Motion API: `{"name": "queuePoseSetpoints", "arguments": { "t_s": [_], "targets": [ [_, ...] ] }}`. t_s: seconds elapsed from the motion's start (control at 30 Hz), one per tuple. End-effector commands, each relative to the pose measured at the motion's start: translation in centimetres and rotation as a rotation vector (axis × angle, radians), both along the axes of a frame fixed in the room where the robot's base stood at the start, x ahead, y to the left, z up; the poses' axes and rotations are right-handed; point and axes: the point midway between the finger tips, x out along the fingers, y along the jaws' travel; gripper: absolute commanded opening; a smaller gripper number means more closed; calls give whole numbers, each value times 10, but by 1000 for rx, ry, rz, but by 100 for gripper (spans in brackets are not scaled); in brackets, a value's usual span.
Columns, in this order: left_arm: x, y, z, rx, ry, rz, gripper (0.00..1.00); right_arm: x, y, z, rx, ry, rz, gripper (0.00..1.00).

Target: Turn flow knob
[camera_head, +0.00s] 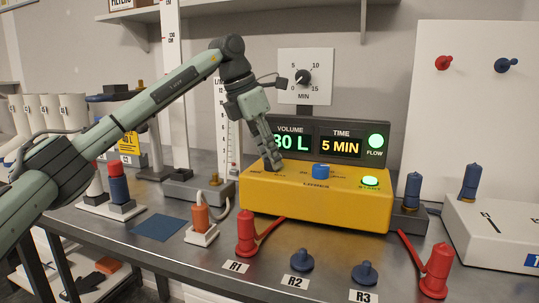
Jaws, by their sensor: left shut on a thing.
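The yellow pump box (315,205) stands on the bench, with a blue knob (321,171) on its top and a lit green START button (370,183) at the right. My left gripper (274,163) points down at the left part of the box top, left of the blue knob and apart from it. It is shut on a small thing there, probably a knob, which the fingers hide. Behind, the display (340,140) reads 5 MIN under TIME; the volume is partly covered, and a green FLOW light (376,141) is lit. My right gripper is not in view.
Red plugs (246,233) and (437,271) stand in front of the box, with blue pegs (302,259) between. An orange connector (201,218) stands left of the box. A blue mat (157,227) lies clear.

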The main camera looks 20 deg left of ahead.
Motion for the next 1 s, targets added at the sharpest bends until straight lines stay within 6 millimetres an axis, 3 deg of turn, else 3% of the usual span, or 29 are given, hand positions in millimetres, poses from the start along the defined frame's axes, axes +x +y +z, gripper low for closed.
{"name": "queuePoseSetpoints", "arguments": {
  "t_s": [1.0],
  "targets": [
    [6,1,2,-1,-2,-887,1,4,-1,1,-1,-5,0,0]
  ]
}}
